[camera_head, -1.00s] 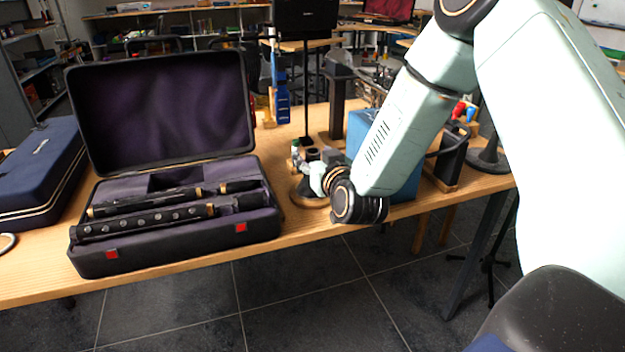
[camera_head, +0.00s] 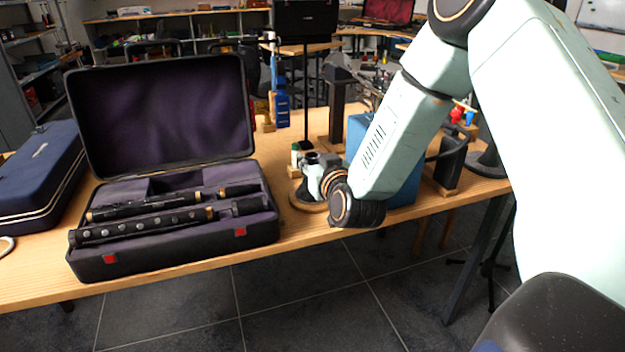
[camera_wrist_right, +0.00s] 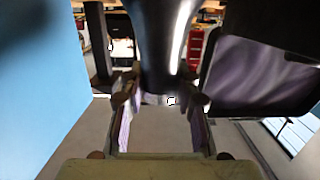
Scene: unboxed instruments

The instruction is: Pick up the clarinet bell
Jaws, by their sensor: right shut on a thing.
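The clarinet bell (camera_wrist_right: 165,40) is a dark, shiny flared piece at the top middle of the right wrist view. My right gripper (camera_wrist_right: 160,108) has a finger on each side of its lower part and is shut on it. In the head view the bell (camera_head: 311,157) is a small dark shape at the top of my right gripper (camera_head: 312,170), beside the blue box. The wrist and gripper hide part of it, and I cannot tell whether it touches the surface below. My left gripper is not in view.
An open black case (camera_head: 255,222) with dark clarinet joints stands left of the gripper. A blue box (camera_head: 357,132) is close behind my right forearm. A navy case (camera_head: 40,170) lies far left.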

